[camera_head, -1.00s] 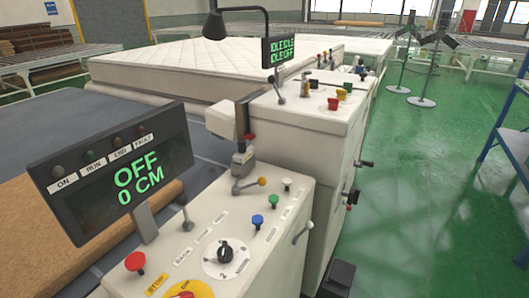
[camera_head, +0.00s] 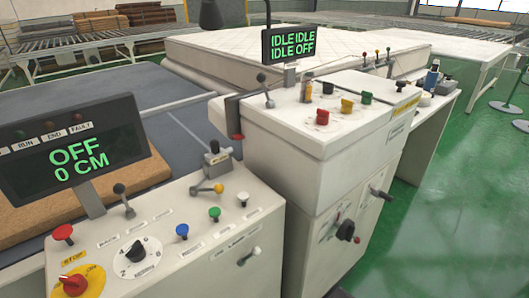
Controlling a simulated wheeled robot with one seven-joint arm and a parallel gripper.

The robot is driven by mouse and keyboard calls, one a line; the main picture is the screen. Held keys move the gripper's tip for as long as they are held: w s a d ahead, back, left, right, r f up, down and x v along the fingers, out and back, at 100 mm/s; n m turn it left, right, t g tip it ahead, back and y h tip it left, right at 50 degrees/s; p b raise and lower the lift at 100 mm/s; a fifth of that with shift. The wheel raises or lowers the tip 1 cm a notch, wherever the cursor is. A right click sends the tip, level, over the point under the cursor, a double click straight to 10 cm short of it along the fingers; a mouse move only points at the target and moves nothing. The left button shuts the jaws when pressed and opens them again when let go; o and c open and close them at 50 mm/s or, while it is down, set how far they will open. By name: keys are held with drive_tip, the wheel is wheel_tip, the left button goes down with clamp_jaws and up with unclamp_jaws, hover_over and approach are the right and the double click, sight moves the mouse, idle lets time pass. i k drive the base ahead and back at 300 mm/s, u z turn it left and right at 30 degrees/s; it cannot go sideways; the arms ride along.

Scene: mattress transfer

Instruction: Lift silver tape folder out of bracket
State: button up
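I cannot tell whether this is the bracket. My gripper is not in view.
The near console (camera_head: 190,250) carries knobs, buttons and a display (camera_head: 75,150) reading OFF 0 CM. The taller cabinet (camera_head: 300,150) has an idle display (camera_head: 290,43) and several knobs. A mattress (camera_head: 220,55) lies behind. Green floor (camera_head: 440,230) is clear at right.

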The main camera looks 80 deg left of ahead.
sight(217, 154)
drive_tip(key=u, duration=0.1)
drive_tip(key=i, duration=1.4)
drive_tip(key=u, duration=3.5)
drive_tip(key=k, duration=0.55)
drive_tip(key=u, duration=0.2)
drive_tip(key=i, duration=0.45)
